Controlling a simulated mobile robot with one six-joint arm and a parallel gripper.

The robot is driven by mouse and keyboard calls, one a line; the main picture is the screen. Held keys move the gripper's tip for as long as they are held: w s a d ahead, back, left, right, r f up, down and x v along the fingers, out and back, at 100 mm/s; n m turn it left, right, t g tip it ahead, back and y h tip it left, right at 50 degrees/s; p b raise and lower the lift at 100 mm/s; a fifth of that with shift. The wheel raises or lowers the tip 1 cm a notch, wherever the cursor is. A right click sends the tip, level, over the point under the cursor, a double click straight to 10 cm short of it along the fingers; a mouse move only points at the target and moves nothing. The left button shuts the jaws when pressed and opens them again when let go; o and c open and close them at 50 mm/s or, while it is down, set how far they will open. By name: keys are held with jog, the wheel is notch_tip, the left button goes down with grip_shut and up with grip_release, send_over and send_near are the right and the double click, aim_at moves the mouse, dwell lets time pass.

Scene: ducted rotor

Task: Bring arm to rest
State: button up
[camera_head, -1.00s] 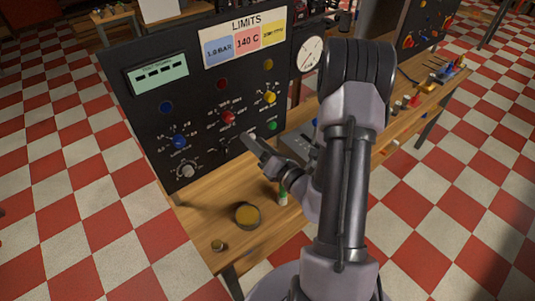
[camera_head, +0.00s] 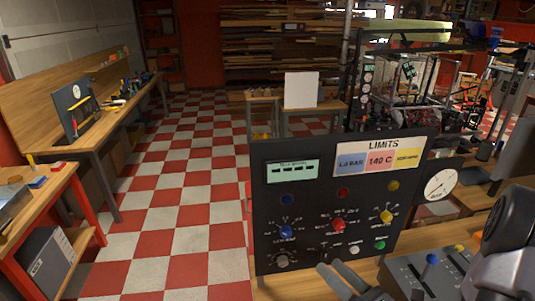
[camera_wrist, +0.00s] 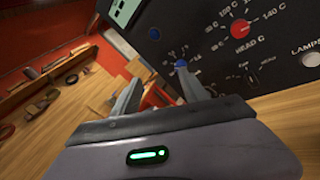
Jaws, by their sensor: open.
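My gripper (camera_head: 331,265) shows at the bottom of the head view, in front of the lower part of the black control panel (camera_head: 322,205). In the wrist view, its two fingers (camera_wrist: 158,76) stand apart with nothing between them. The panel's blue knob (camera_wrist: 181,64) appears near the right fingertip; whether they touch cannot be told. My arm (camera_head: 505,245) fills the lower right corner of the head view. The panel also carries a red knob (camera_head: 338,224), a yellow knob (camera_head: 386,216) and a grey knob (camera_head: 282,261).
A round gauge (camera_head: 440,185) stands right of the panel. A sloped grey box with levers (camera_head: 405,275) lies on the wooden bench in front. Another workbench (camera_head: 95,140) stands at the far left. The checkered floor (camera_head: 185,180) between is open.

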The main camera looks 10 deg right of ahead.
jog(key=s+a+n+g+y+b, duration=0.2)
jog(key=s+a+n+g+y, duration=0.15)
jog(key=a+n+g, duration=0.35)
jog(key=s+a+n+g+y+b, duration=0.25)
jog(key=s+a+n+g, duration=0.25)
jog(key=a+n, duration=0.4)
jog(key=s+f+n+g+h+b, duration=0.45)
jog(key=s+n+h, duration=0.35)
jog(key=n, duration=0.2)
jog(key=d+r+n+t+h+b, duration=0.1)
jog(key=n+t, duration=0.1)
jog(key=w+d+r+n+t+h, duration=0.1)
jog(key=d+n+h, duration=0.1)
jog(key=w+d+n+t+h+b, duration=0.1)
jog(key=n+t, duration=0.1)
jog(key=shift+d+r+t+h+b, duration=0.3)
jog(key=shift+r+t+h, duration=0.05)
jog(key=shift+r+h, duration=0.05)
